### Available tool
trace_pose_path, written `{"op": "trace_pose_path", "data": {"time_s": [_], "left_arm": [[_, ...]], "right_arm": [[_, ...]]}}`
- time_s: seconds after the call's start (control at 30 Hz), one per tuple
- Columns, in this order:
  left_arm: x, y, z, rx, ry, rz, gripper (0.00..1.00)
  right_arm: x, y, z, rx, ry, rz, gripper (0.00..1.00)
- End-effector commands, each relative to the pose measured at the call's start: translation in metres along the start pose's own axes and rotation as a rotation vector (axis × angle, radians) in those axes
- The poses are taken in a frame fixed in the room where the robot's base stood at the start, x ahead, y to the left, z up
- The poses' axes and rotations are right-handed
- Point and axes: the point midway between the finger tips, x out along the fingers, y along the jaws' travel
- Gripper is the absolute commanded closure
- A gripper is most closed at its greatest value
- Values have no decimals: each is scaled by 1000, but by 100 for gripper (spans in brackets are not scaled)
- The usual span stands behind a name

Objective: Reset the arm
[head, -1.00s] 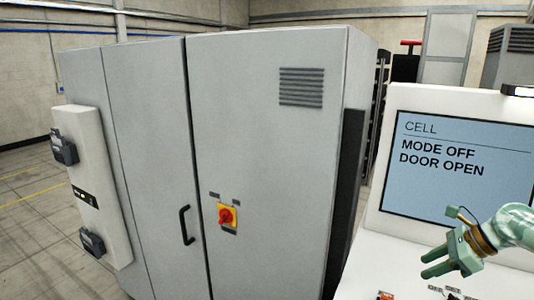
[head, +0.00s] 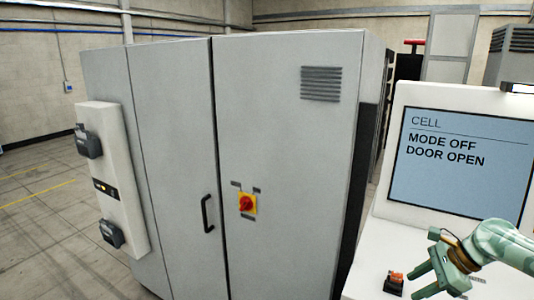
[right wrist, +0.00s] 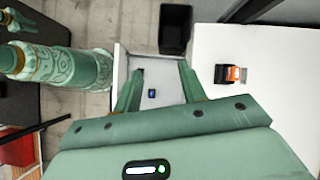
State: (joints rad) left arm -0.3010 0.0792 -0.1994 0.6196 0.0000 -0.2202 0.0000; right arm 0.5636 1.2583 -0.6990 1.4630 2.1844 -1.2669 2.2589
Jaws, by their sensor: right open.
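My right gripper (head: 416,281) is in the lower right of the head view, above the white console desk, open and empty. In the right wrist view its two green fingers (right wrist: 159,72) stand apart with nothing between them touching them. A green part that looks like my left gripper (right wrist: 18,22) shows small at the top left of the right wrist view; its jaws are too small to read. The head view does not show the left gripper.
The console screen (head: 462,160) reads "MODE OFF, DOOR OPEN". An orange and black switch (head: 395,280) sits on the desk by the right gripper; it also shows in the right wrist view (right wrist: 232,74). A grey cabinet (head: 285,130) with a red-yellow rotary switch (head: 247,203) stands left.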

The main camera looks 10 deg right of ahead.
Motion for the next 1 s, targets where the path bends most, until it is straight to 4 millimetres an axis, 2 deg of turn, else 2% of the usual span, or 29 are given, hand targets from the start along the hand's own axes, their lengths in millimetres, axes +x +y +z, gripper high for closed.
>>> {"op": "trace_pose_path", "data": {"time_s": [0.17,0.37,0.47,0.5,0.6,0.7,0.8,1.0], "left_arm": [[0,3,-7,-2,11,4,64],[0,1,-3,0,5,1,64],[0,-1,-1,1,1,-1,64],[0,-1,-1,1,1,-1,64],[0,0,-1,1,1,-1,64],[0,0,-1,1,2,0,64],[0,-1,-1,1,2,-1,64],[0,-1,0,2,0,-1,64]], "right_arm": [[42,29,5,-250,40,64,59],[108,86,17,-749,79,151,59],[148,130,31,-1137,88,177,59],[163,148,38,-1320,95,174,59],[185,190,60,-1793,169,129,59],[182,209,72,-2131,329,97,59],[165,217,73,-2335,513,125,59],[114,227,52,-2531,856,360,59]]}}
